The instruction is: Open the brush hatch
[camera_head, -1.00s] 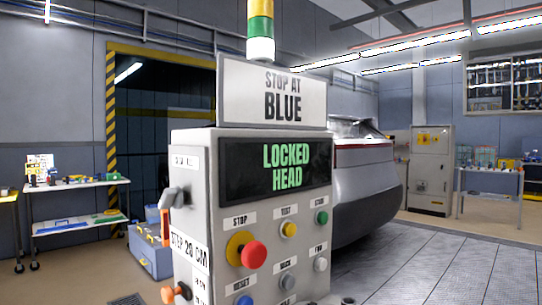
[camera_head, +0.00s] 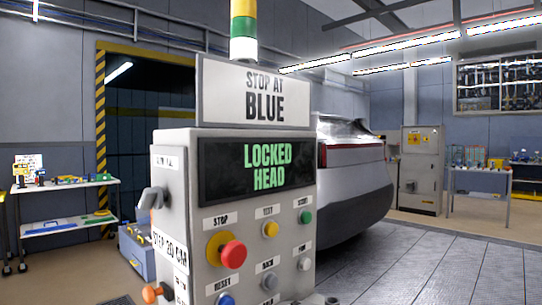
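No brush hatch can be made out in the head view. A grey control console (camera_head: 175,215) stands close in front. Its screen (camera_head: 266,171) reads "LOCKED HEAD" in green, and a sign (camera_head: 253,93) above it reads "STOP AT BLUE". A large red stop button (camera_head: 233,254) on a yellow collar sits on its front, with several smaller buttons around it. A grey handle (camera_head: 152,198) and an orange knob (camera_head: 156,293) are on its left side. My gripper is not in view.
A silver car (camera_head: 352,170) stands behind the console. A shelf cart (camera_head: 66,208) is at left, before a yellow-black striped door frame (camera_head: 101,130). A grey cabinet (camera_head: 420,170) and a workbench (camera_head: 482,171) are at the back right. The tiled floor (camera_head: 425,265) at right is clear.

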